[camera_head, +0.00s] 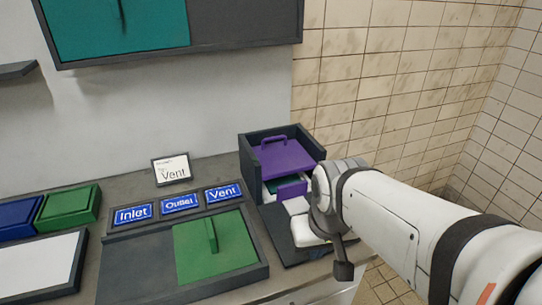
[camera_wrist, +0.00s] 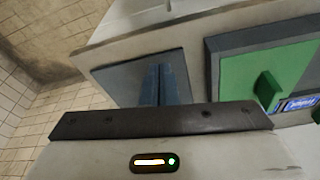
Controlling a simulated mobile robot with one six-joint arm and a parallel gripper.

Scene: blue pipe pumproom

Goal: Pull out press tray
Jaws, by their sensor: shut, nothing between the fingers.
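The press (camera_head: 245,165) is a dark open-fronted box at the back right of the counter, with a purple handled plate (camera_head: 283,157) in its top. Below that plate, a small upright purple piece (camera_head: 292,190) shows at the front opening, with a teal strip behind it. It looks like the tray's front, though I cannot tell for sure. My gripper (camera_head: 297,206) is shut and empty, just in front of and below the purple piece. I cannot tell whether they touch. My wrist hides part of the press's right front. In the wrist view the press cannot be made out.
A dark flat plate (camera_head: 283,240) lies under my gripper. Left of it is a dark frame with a green sliding panel (camera_head: 207,250), also in the wrist view (camera_wrist: 262,85). A tiled wall (camera_head: 400,90) bounds the right.

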